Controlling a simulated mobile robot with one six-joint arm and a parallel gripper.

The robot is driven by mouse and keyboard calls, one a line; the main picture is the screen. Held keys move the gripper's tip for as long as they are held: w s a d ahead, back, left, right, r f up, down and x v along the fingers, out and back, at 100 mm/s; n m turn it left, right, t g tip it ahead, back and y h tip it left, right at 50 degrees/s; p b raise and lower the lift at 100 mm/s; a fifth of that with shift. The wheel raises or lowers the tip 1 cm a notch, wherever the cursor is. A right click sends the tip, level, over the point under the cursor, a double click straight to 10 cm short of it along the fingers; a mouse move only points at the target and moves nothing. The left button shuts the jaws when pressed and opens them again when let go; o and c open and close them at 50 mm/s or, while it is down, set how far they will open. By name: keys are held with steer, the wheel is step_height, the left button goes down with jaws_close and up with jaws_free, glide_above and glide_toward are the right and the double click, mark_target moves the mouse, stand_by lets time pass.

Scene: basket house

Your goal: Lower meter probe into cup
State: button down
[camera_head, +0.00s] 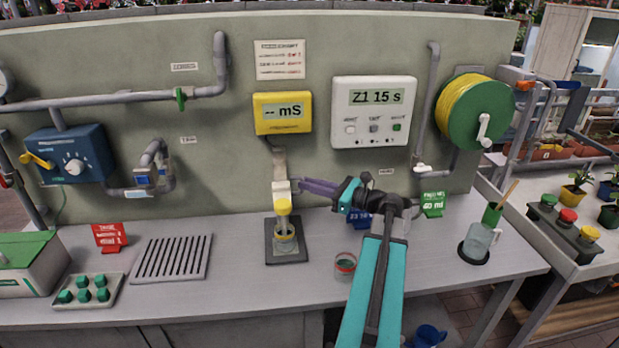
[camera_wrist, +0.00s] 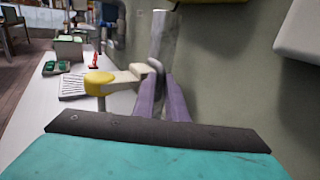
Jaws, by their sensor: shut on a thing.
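The meter probe (camera_head: 283,207) has a yellow head on a beige bracket, below the yellow meter (camera_head: 283,113) that reads "-- mS". The small clear cup (camera_head: 289,246) stands on a dark pad directly beneath the probe. The probe's thin lower end is near the cup's rim; I cannot tell how far inside it is. My gripper (camera_head: 296,185), with purple fingers, comes from the right and is shut on the probe's beige bracket. In the wrist view, the yellow probe head (camera_wrist: 99,83) sits left of my gripper (camera_wrist: 164,84). The cup is hidden there.
A red-rimmed cup (camera_head: 345,266) stands on the bench below my arm. A slotted drain plate (camera_head: 171,259) and a tray of green plugs (camera_head: 86,291) lie to the left. A clear jug (camera_head: 478,242) stands at the right. The wall panel is close behind the probe.

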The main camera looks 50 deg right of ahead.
steer(key=shift+d+f, duration=0.1)
steer(key=shift+f, duration=0.5)
steer(key=c, duration=1.8)
jaws_free()
steer(key=shift+s, duration=0.1)
steer(key=b+v, duration=0.3)
steer(key=v, duration=1)
steer(key=shift+s, duration=0.3)
steer(key=shift+d+r, duration=0.1)
steer(key=shift+r, duration=0.1)
